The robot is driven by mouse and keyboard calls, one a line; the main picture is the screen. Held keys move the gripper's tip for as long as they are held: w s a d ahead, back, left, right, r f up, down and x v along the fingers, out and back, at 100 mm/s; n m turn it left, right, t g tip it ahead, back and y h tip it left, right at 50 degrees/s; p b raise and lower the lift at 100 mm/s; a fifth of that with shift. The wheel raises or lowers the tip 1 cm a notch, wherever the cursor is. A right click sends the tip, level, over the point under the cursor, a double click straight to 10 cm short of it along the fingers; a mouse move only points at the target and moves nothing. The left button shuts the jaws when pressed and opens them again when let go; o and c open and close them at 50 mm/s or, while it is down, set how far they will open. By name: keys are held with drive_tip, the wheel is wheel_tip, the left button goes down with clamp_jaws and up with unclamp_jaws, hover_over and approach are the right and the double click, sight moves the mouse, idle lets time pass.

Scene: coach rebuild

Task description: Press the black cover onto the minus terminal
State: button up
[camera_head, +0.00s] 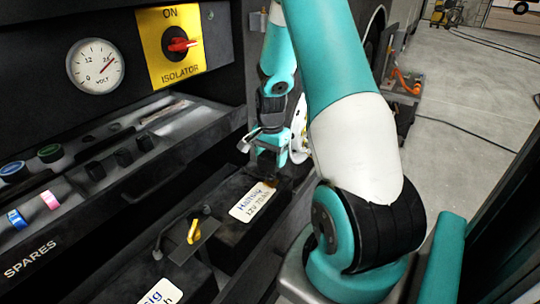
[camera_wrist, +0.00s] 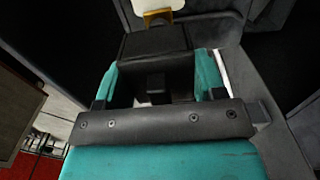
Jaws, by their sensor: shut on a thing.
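My gripper (camera_head: 270,172) is over the far end of the rear black battery (camera_head: 235,238) in the head view, pointing down. In the wrist view its two teal fingers (camera_wrist: 157,70) are shut on a black block, which I take as the black cover (camera_wrist: 155,42). Just beyond the cover is a small brass-brown piece (camera_wrist: 158,17) beside a white label. In the head view a brownish spot shows below the fingers, at the label's end. I cannot tell whether the cover touches a terminal; the minus terminal is not clearly seen.
A yellow-handled part (camera_head: 194,231) stands between the rear battery and the front battery. A spares drawer (camera_head: 115,160) with coloured rolls is open at the left. Above it are a volt gauge (camera_head: 95,66) and a red isolator switch (camera_head: 182,44) on a yellow plate.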

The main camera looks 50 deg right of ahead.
sight(271, 172)
drive_tip(key=shift+f+b, duration=1.7)
drive_tip(key=shift+f, duration=1.1)
drive_tip(key=shift+a+p, duration=0.1)
drive_tip(key=shift+p, duration=0.35)
drive_tip(key=shift+f+b, duration=0.3)
drive_tip(key=shift+f, duration=0.25)
idle(0.4)
drive_tip(key=o, duration=1.1)
drive_tip(key=shift+r, duration=0.2)
